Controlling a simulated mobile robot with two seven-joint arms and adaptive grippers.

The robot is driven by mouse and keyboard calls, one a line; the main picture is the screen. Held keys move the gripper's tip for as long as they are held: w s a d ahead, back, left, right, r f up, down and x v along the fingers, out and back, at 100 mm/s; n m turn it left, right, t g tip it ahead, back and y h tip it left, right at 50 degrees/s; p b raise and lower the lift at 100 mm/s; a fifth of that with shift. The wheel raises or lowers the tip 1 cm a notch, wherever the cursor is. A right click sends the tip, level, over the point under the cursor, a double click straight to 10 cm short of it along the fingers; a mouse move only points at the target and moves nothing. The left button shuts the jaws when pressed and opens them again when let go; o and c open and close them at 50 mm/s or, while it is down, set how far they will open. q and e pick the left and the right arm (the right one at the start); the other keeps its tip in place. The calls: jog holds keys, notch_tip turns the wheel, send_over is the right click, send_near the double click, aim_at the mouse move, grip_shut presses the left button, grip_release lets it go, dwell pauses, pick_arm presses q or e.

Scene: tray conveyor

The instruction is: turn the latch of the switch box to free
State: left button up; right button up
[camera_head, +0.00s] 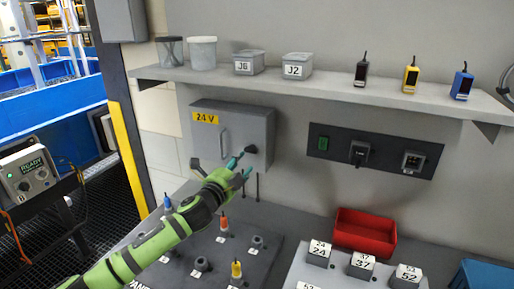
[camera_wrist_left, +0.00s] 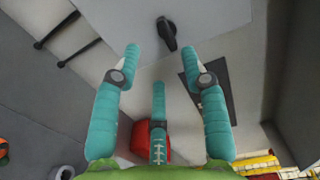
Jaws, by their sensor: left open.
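The grey switch box (camera_head: 212,140) with a yellow "24 V" label is fixed to the wall under the shelf. It has a loop handle (camera_head: 224,143) on its front, and the door looks shut. The black latch (camera_head: 250,149) is at the door's right side; the wrist view shows it (camera_wrist_left: 167,32) as a dark elongated knob, beyond the fingertips. My left gripper (camera_head: 241,167) is open and empty, just below and in front of the latch. In the wrist view its teal fingers (camera_wrist_left: 167,62) are spread, and they appear apart from the latch. My right gripper is not in view.
A shelf (camera_head: 325,88) with tubs, labelled boxes and small devices runs above the box. A black socket panel (camera_head: 373,152) is to the right. Below are a dark peg board (camera_head: 225,262), a red bin (camera_head: 364,234) and several numbered blocks.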

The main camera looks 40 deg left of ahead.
aim_at(254, 148)
pick_arm(q)
jog(key=shift+w+a+r+p, duration=0.2)
jog(key=shift+w+r+p, duration=0.15)
jog(key=shift+w, duration=0.1)
jog(key=shift+w+a+r+p, duration=0.15)
jog(key=shift+w+r+p, duration=0.1)
jog(key=shift+w+p, duration=0.15)
jog(key=x, duration=0.2)
jog(key=p+x, duration=0.1)
jog(key=x, duration=0.1)
jog(key=shift+w+d+f, duration=0.1)
jog(key=shift+f, duration=0.25)
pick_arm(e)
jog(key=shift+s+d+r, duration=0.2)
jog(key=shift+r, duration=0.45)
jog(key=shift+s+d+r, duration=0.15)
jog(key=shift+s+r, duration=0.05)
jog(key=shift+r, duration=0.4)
pick_arm(q)
grip_shut()
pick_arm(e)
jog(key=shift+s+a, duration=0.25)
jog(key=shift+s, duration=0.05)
